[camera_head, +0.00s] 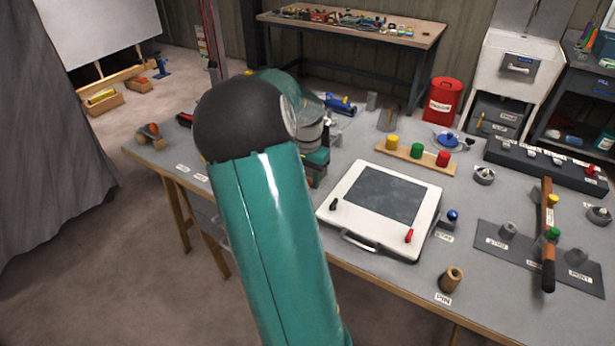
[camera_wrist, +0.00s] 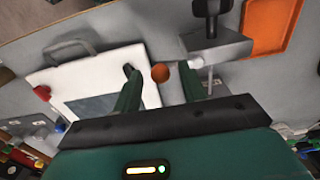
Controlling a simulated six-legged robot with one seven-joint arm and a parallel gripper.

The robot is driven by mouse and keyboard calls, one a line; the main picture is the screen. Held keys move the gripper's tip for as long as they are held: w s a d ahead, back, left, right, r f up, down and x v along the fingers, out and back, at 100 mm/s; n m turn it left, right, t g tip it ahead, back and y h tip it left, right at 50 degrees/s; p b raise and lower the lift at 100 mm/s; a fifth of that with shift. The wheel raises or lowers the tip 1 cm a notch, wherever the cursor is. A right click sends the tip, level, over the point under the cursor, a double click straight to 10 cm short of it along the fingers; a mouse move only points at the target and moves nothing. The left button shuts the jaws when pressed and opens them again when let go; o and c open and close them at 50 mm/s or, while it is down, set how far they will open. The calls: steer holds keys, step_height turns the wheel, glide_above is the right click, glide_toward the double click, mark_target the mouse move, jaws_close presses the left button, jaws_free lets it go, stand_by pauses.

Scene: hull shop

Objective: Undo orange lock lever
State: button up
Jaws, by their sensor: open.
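In the wrist view a round orange knob (camera_wrist: 160,74) shows between the tips of my open gripper (camera_wrist: 161,80). It looks like the end of the orange lock lever, but no arm of a lever can be made out. Space shows between the knob and each finger; I cannot tell how far beyond the tips it lies. A grey block with a black handle (camera_wrist: 212,42) stands just right of it, with a pale round end near the right finger. In the head view my arm hides the lever, and my gripper is mostly hidden behind it.
A white drawing board (camera_head: 350,226) with black and red knobs lies close beside my gripper. An orange tray (camera_wrist: 271,24) lies beyond the grey block. A wooden rack (camera_head: 406,164) with coloured caps and a wooden-handled tool (camera_head: 547,225) lie farther right on the bench.

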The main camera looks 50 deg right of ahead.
jaws_close()
steer(key=shift+d+n, duration=0.15)
steer(key=shift+n, duration=0.15)
steer(key=shift+w+d+n, duration=0.35)
steer(key=shift+d+n, duration=0.3)
steer(key=shift+n, duration=1.1)
steer(key=shift+w+d+n, duration=0.3)
steer(key=shift+d+n, duration=0.4)
steer(key=shift+n, duration=1)
steer(key=shift+w+d+n, duration=0.35)
steer(key=shift+d+n, duration=0.3)
steer(key=shift+n, duration=1.1)
